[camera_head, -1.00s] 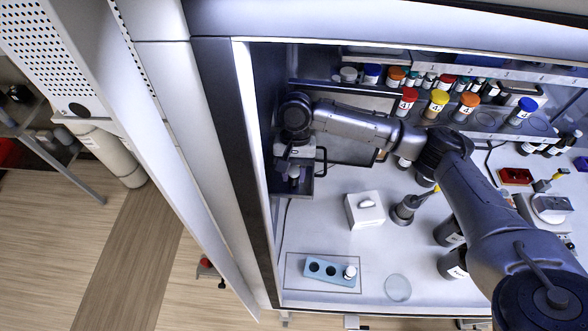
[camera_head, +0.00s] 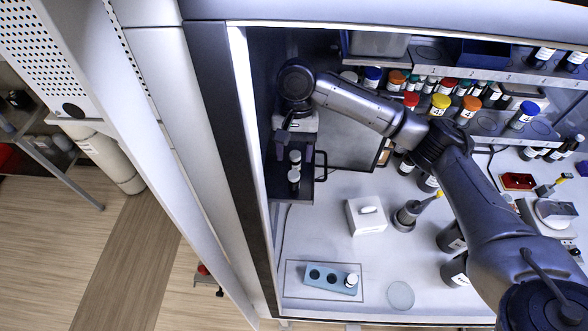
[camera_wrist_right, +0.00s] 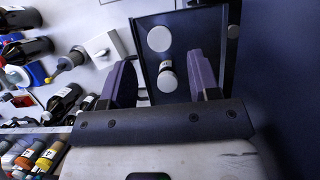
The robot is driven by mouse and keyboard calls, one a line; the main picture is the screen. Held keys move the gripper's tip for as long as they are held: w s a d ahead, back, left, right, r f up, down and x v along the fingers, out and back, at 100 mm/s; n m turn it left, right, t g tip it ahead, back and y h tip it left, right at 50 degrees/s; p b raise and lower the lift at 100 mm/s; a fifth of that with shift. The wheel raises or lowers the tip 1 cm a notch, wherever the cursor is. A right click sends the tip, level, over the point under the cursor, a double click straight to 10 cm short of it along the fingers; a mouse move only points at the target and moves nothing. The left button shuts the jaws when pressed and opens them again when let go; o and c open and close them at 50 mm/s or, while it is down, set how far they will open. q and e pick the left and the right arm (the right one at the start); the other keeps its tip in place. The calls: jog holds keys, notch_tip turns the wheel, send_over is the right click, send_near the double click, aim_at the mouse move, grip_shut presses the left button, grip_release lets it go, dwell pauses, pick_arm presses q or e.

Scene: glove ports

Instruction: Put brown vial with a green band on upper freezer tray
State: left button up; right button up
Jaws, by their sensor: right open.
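A dark tray (camera_head: 305,193) juts from the left wall of the enclosure; it also shows in the right wrist view (camera_wrist_right: 186,32). Two white-capped vials stand on it, a rear one (camera_head: 295,157) and a front one (camera_head: 293,176). The wrist view shows a labelled vial (camera_wrist_right: 167,79) and a round white cap (camera_wrist_right: 159,39). Brown glass or a green band cannot be made out on either. My right gripper (camera_head: 296,150) is open at the tray; in the wrist view its fingers (camera_wrist_right: 163,80) are apart, with the labelled vial in the gap between them. My left gripper is not in view.
A blue rack (camera_head: 322,287) with a white-capped vial (camera_head: 351,280) stands at the front. A white box (camera_head: 365,217) and a grey stand (camera_head: 405,218) are mid-bench. Shelves of capped bottles line the back. The bench between box and rack is clear.

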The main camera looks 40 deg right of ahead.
jog(key=shift+v, duration=2.6)
